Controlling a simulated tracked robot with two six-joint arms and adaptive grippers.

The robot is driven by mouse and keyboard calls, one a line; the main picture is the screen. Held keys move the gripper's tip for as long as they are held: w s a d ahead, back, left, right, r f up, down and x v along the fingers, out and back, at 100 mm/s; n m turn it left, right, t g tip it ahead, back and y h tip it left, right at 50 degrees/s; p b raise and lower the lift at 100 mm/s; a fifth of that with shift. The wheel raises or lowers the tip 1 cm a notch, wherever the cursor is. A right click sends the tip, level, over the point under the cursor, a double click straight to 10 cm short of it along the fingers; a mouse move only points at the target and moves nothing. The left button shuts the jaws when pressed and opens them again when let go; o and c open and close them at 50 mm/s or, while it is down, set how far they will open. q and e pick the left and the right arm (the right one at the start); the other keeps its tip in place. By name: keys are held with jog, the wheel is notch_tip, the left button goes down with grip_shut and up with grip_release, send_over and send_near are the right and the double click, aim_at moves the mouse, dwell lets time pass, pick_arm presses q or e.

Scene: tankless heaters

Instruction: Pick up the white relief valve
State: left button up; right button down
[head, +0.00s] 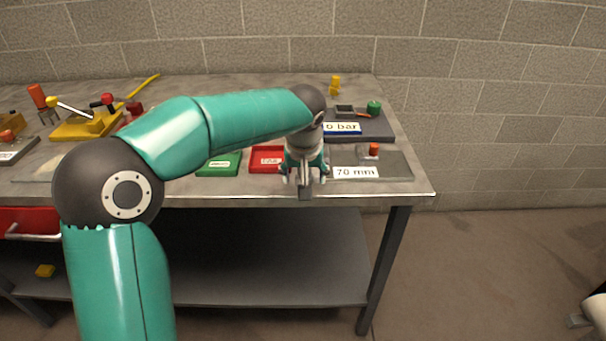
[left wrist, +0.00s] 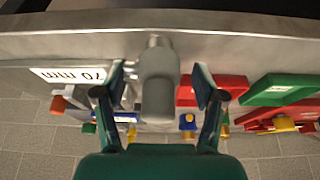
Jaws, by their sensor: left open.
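A pale grey-white fitting, which looks like the relief valve (head: 305,191), is at the table's front edge, beside the 70 mm label. In the left wrist view the valve (left wrist: 157,92) shows a thick body and a short narrower neck at the metal edge. My left gripper (head: 305,179) is above it, pointing down. In the left wrist view my left gripper (left wrist: 158,84) is open, with one finger on each side of the valve and visible gaps. The gripper hides part of the valve in the head view.
A red tray (head: 266,158) and green tray (head: 218,165) lie left of the gripper. A grey plate with the 70 mm label (head: 355,172) is at right, a bar-labelled block (head: 342,128) behind it. A partly cut-off white object (head: 597,308) is at the lower right.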

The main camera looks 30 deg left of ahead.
pick_arm(q)
jog(key=shift+r, duration=0.1)
jog(key=v, duration=1.1)
jog(key=shift+s+r, duration=0.2)
jog(key=shift+r, duration=0.05)
jog(key=shift+d, duration=0.15)
